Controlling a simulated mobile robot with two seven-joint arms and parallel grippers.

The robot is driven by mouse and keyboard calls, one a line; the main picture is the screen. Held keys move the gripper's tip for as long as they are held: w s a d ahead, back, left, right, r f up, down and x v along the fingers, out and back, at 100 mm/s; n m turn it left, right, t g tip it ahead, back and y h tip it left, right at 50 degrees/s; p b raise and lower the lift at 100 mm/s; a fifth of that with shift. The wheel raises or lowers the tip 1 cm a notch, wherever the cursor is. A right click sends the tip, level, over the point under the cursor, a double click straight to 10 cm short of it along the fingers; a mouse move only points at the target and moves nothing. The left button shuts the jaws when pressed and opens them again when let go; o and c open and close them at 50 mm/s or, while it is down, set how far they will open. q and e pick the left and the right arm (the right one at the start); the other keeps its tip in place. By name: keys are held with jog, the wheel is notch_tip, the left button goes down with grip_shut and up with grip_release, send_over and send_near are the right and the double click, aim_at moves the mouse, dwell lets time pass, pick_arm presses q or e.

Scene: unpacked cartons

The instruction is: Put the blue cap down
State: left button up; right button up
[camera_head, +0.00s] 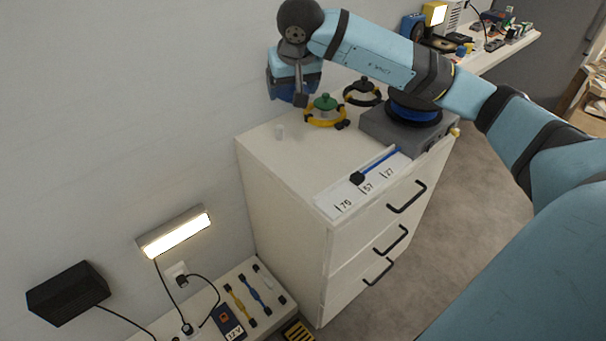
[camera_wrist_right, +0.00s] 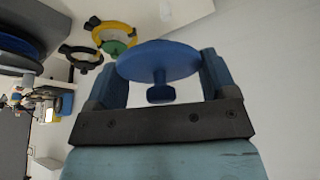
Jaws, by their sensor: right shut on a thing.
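The blue cap (camera_wrist_right: 158,63) is a round disc with a small knob. It sits between the two fingers of my right gripper (camera_wrist_right: 160,78) in the wrist view, and the fingers are shut on it. In the head view my right gripper (camera_head: 296,90) hangs in the air above the back left of the white cabinet, close to the wall. The cap itself is hard to tell from the blue fingers there. My left gripper is not in view.

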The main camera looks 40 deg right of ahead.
jog(key=shift+s+a+f, duration=0.15)
jog(key=shift+s, duration=0.15)
notch_tip(320, 180, down, 3)
jog(key=b, duration=0.4)
send_over(294, 167)
jog(key=f, duration=0.8)
jog(key=s+f, duration=0.1)
jog(key=f, duration=0.3)
jog(key=shift+a+f, duration=0.15)
jog(key=shift+f, duration=0.1)
notch_tip(294, 167, down, 4)
jog(key=shift+r+b, duration=0.1)
jog(key=shift+b, duration=0.25)
jog(key=shift+f, duration=0.35)
jog(key=shift+r, duration=0.1)
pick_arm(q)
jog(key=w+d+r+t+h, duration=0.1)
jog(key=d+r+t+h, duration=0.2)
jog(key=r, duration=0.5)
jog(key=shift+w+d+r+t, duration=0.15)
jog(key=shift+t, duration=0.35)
